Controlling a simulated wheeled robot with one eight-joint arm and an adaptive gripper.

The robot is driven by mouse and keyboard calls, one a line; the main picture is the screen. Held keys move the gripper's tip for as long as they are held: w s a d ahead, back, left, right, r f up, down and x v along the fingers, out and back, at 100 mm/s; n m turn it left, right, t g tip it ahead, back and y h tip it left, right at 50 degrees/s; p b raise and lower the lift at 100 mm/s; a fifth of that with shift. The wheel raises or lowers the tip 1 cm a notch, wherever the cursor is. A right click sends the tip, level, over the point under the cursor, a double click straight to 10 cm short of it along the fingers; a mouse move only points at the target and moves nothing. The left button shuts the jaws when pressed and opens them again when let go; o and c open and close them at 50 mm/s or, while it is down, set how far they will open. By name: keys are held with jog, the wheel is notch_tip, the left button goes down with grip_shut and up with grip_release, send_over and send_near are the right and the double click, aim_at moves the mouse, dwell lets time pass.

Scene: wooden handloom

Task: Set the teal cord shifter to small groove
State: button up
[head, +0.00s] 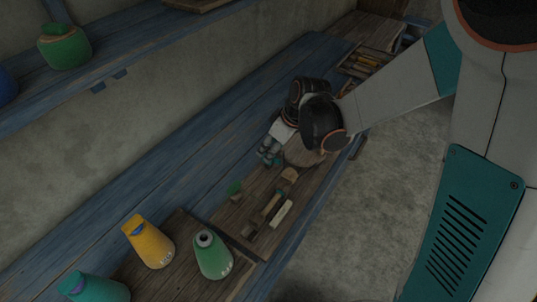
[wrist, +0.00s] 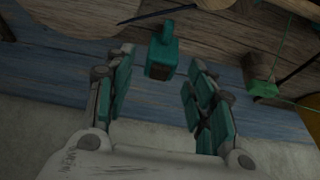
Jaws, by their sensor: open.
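The teal cord shifter (wrist: 162,52) is a small teal block with a rounded top in the wrist view, by the edge of a wooden board. A dark cord (wrist: 158,14) runs near its top. My gripper (wrist: 163,72) is open, with one finger on each side of the shifter and a gap to both. In the head view my gripper (head: 268,154) is low over the far part of the wooden board, and I cannot make out the shifter there. I cannot tell the grooves apart in either view.
A green block (wrist: 262,88) with a green cord sits to the right in the wrist view; it also shows in the head view (head: 235,187). A pale bar (head: 281,214) lies on the board.

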aim_at(269, 150)
jog(key=shift+b+x, duration=0.55)
jog(key=shift+x, duration=1.4)
jog(key=shift+c, duration=0.6)
